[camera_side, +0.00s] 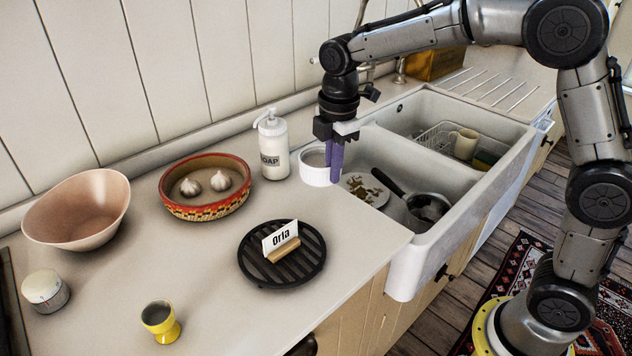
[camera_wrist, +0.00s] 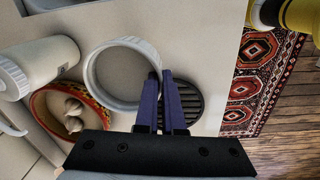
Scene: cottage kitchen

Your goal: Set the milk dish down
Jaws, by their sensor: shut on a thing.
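The milk dish is a round white dish with a ribbed outer wall; it shows in the side view (camera_side: 313,174) beside the sink's left edge and large in the wrist view (camera_wrist: 93,82). Its inside looks pale grey, and I cannot make out any milk. My gripper (camera_side: 335,165) has purple fingers, also in the wrist view (camera_wrist: 160,78), shut on the dish's near right rim. The dish looks level. Whether its base touches the counter (camera_side: 200,262) or hangs just above it is unclear.
A soap bottle (camera_side: 273,150) stands close left of the dish. A black trivet (camera_side: 256,268) bears an "Orla" name card (camera_side: 281,238). A patterned bowl (camera_side: 205,211) holds garlic. A pinkish bowl (camera_side: 85,215), a small jar (camera_side: 45,290) and a yellow egg cup (camera_side: 163,325) stand further left. The sink (camera_side: 435,235) holds dishes.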

